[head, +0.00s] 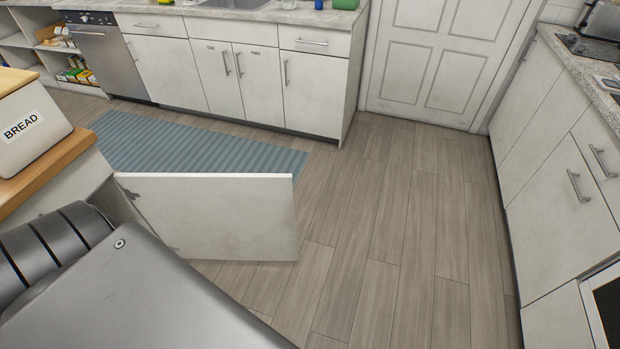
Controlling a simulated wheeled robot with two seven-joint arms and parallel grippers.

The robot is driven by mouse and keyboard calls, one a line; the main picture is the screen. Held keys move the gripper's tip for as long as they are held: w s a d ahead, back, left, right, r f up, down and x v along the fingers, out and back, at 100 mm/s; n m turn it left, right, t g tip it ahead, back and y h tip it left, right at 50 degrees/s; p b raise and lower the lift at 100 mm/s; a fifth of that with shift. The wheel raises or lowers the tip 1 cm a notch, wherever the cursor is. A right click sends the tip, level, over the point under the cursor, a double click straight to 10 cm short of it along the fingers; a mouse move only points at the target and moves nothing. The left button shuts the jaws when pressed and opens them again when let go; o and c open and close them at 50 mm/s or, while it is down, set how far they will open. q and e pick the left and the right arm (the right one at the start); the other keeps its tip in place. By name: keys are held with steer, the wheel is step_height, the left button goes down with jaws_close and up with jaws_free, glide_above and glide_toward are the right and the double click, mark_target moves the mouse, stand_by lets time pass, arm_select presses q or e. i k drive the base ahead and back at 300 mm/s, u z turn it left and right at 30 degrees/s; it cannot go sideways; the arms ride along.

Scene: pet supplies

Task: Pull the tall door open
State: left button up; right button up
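A white cabinet door (222,218) stands swung out from the counter unit at the left, with its inner face and hinges showing at its left side. Its lower left part is hidden behind a grey part of my own body. A white panelled room door (440,58) stands in the back wall and looks shut; its top is out of the picture. I cannot tell for sure which of these is the tall door. Neither of my grippers shows in the head view, so no contact with either door can be seen.
A bread bin (28,125) stands on the wooden counter (60,165) at left. A blue striped rug (190,150) lies behind the open cabinet door. White cabinets (235,75) line the back, others (545,130) the right. The wooden floor (400,220) between is clear.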

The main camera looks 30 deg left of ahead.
mark_target(227, 216)
steer(key=i, duration=3.95)
steer(key=u, duration=3.45)
